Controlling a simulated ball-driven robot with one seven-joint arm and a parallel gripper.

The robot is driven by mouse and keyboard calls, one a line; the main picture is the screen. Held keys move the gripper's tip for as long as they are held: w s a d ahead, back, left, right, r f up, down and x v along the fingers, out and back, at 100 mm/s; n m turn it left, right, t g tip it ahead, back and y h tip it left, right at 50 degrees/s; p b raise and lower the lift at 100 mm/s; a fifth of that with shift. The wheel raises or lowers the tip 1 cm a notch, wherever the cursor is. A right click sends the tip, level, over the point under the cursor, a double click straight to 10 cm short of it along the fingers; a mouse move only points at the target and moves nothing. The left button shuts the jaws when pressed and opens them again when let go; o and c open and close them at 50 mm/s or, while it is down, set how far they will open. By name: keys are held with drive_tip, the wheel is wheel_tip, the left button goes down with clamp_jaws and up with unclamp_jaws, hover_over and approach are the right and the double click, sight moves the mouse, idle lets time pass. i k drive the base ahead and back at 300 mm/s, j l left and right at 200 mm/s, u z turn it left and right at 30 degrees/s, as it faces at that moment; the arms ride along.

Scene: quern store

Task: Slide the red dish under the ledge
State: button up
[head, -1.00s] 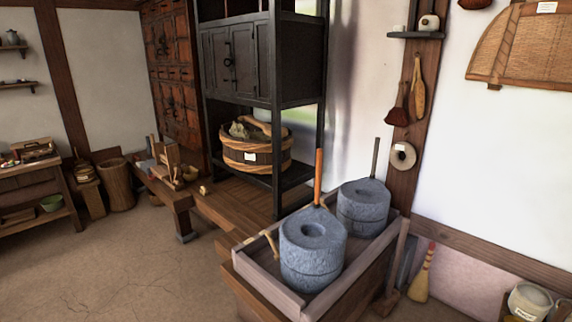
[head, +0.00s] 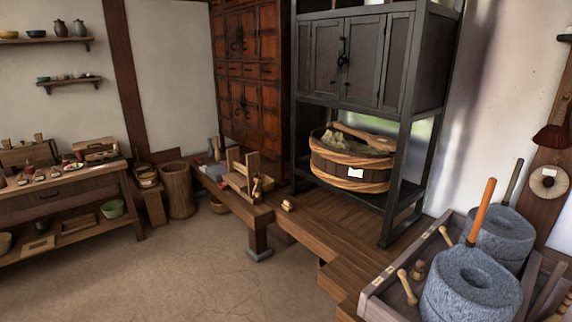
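I cannot make out a red dish for certain in the head view. Small pieces of tableware stand on the wooden side table (head: 70,192) at the left, among them a pale plate with coloured bits (head: 74,167), too small to tell more. I cannot tell which part is the ledge; two wall shelves (head: 50,42) and a low wooden bench (head: 232,204) are in view. My gripper is not in view.
Two grey stone querns (head: 470,290) stand in a wooden trough at the lower right. A dark cabinet stand holds a wooden tub (head: 350,170). A tall basket (head: 177,190) stands beside the bench. The earthen floor (head: 190,270) at lower left is clear.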

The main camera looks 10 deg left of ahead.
sight(223, 185)
drive_tip(key=i+j+u, duration=0.8)
drive_tip(key=i+u, duration=0.15)
drive_tip(key=i+j+u, duration=0.1)
drive_tip(key=i+u, duration=0.35)
drive_tip(key=i+j, duration=0.1)
drive_tip(key=i, duration=0.85)
drive_tip(key=i+z, duration=0.15)
drive_tip(key=i, duration=0.85)
drive_tip(key=i+j+z, duration=0.15)
drive_tip(key=i+z, duration=0.25)
drive_tip(key=i+j+z, duration=1.2)
drive_tip(key=j, duration=0.15)
drive_tip(key=k+j, duration=0.1)
drive_tip(key=k, duration=0.1)
